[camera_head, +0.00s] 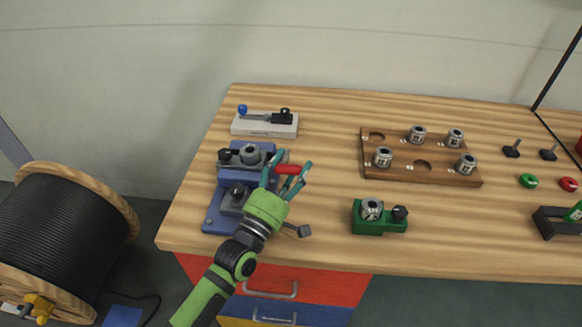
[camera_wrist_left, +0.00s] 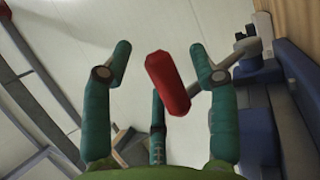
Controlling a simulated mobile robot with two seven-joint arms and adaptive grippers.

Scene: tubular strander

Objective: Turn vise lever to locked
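The blue vise (camera_head: 212,212) stands at the left end of the wooden bench, with dark metal jaws. The red lever handle (camera_head: 288,169) points out to the right from the vise. My left gripper (camera_head: 293,163) reaches over the vise's right side, its teal fingers spread around the handle. In the left wrist view, the red handle (camera_wrist_left: 168,84) lies between the fingers of the open gripper (camera_wrist_left: 160,47), closer to the right finger. Gaps show on both sides, though contact with the third finger below is hard to judge. My right gripper is not clearly seen.
A grey block with a blue knob (camera_head: 264,124) sits behind the vise. A green fixture (camera_head: 379,222) stands to the right, in front of a wooden rack (camera_head: 376,146) of metal collets. A cable reel (camera_head: 68,181) is left of the bench.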

